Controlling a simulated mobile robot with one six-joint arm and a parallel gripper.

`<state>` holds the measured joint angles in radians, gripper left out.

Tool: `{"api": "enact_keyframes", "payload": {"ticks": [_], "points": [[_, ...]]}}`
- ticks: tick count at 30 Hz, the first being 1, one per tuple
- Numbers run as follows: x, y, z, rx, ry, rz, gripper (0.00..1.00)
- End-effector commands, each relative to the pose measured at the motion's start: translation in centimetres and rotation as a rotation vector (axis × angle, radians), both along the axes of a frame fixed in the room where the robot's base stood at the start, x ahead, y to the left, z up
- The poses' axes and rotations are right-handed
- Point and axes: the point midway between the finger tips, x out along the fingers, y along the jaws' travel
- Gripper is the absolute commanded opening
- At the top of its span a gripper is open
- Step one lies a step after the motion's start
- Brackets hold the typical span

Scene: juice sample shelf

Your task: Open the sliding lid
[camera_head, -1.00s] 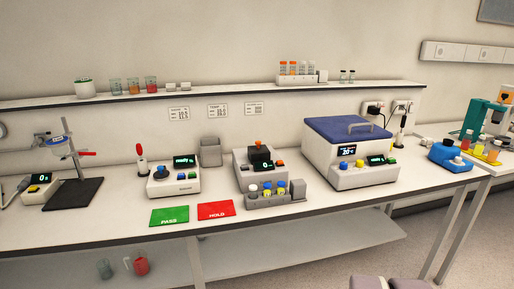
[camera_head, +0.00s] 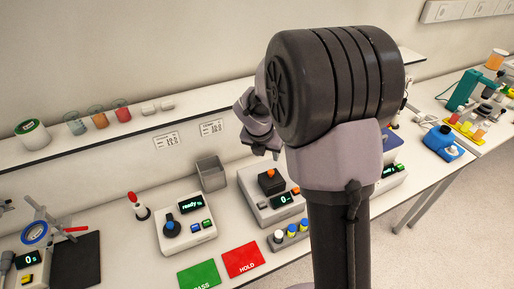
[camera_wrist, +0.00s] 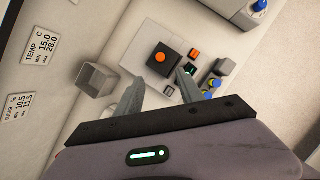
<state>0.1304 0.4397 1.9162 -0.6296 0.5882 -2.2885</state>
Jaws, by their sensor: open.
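The white bath box (camera_head: 384,185) stands mostly hidden behind my arm in the head view. A sliver of its blue lid (camera_head: 393,143) shows at the arm's right edge; the lid's handle is hidden. In the wrist view only a corner of the white box (camera_wrist: 228,10) with a blue knob shows at the top, and no lid surface. My gripper (camera_wrist: 158,82) is open and empty in the wrist view. Its fingers appear over the bench near a grey device (camera_wrist: 150,50) with an orange-topped black block, apart from the box.
The grey cup (camera_wrist: 96,79) stands left of the fingers in the wrist view. The wall shelf (camera_head: 130,130) runs behind the bench. Green (camera_head: 199,276) and red (camera_head: 243,259) mats lie in front.

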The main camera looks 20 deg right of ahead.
Motion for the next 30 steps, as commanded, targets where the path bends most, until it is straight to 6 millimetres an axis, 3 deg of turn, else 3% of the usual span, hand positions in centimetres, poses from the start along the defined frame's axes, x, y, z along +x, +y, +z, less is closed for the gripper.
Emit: {"api": "enact_keyframes", "payload": {"ticks": [1, 6, 13, 19, 28, 30], "points": [[0.2, -0.3, -1.8, 0.002, 0.005, -0.002, 0.45], [1.7, -1.7, -6.8, 0.002, 0.005, -0.004, 0.45], [3.4, -3.3, -12.3, 0.004, 0.002, -0.006, 0.45], [4.2, -3.9, -14.2, 0.003, 0.000, -0.005, 0.45], [4.2, -4.0, -14.4, 0.003, 0.000, -0.006, 0.45], [4.2, -4.0, -14.4, 0.003, 0.000, -0.006, 0.33]]}}
